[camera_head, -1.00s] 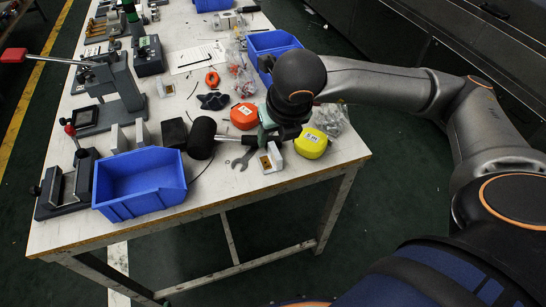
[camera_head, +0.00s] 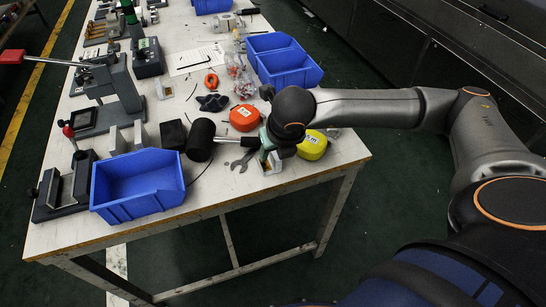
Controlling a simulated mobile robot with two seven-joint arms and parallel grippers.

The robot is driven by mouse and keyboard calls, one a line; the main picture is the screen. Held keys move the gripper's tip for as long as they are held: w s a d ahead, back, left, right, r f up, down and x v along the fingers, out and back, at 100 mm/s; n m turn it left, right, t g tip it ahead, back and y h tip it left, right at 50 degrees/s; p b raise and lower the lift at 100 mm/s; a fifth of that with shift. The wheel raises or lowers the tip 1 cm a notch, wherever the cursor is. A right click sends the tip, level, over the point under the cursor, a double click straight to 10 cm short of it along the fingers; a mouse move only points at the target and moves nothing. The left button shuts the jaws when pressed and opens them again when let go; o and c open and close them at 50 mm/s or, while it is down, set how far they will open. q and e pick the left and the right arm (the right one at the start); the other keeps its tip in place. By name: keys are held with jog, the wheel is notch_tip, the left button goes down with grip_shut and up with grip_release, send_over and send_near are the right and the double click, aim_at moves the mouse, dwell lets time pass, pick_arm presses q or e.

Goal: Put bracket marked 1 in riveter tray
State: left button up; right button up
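A small white bracket-like part (camera_head: 270,167) with a brown face lies near the front right of the table; I cannot read a mark on it. My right gripper (camera_head: 268,152) is right over this part, which is partly covered by it. Its fingertips are too small and hidden to show whether they are open, or whether they touch the part. A similar small white part (camera_head: 165,89) lies by the lever press. An empty blue tray (camera_head: 137,205) stands at the table's front left; I cannot tell if it is the riveter tray. My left gripper is out of view.
A black mallet (camera_head: 200,139) and a wrench (camera_head: 243,161) lie left of my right gripper. Orange (camera_head: 244,117) and yellow (camera_head: 312,146) tape measures sit close by. Blue bins (camera_head: 290,68) stand behind. The lever press (camera_head: 110,85) is at left.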

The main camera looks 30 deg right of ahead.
grip_shut()
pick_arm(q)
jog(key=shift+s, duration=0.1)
pick_arm(e)
jog(key=shift+r, duration=0.15)
dwell(0.5)
